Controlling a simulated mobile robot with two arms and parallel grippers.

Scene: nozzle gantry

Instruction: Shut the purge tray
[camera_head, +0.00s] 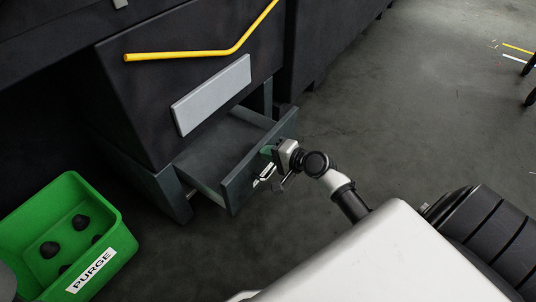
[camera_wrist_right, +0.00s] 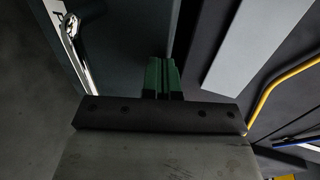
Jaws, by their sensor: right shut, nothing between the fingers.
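The purge tray is a dark grey drawer, pulled out below the dark machine body. Its front panel (camera_head: 238,187) stands clear of the frame and its empty-looking inside shows. A bright metal handle (camera_head: 265,175) sits on the front; it also shows at the left of the right wrist view (camera_wrist_right: 75,45). My right gripper (camera_head: 268,153) is shut and empty, with green fingertips (camera_wrist_right: 162,77) at the drawer front, beside the handle and not around it. I cannot tell whether the fingertips touch the panel. My left gripper is not in view.
A green bin marked PURGE (camera_head: 115,240), holding several dark lumps, stands on the floor at the lower left. A light grey plate (camera_head: 211,95) and a yellow bar (camera_head: 185,53) are on the machine above the drawer. The floor to the right is open.

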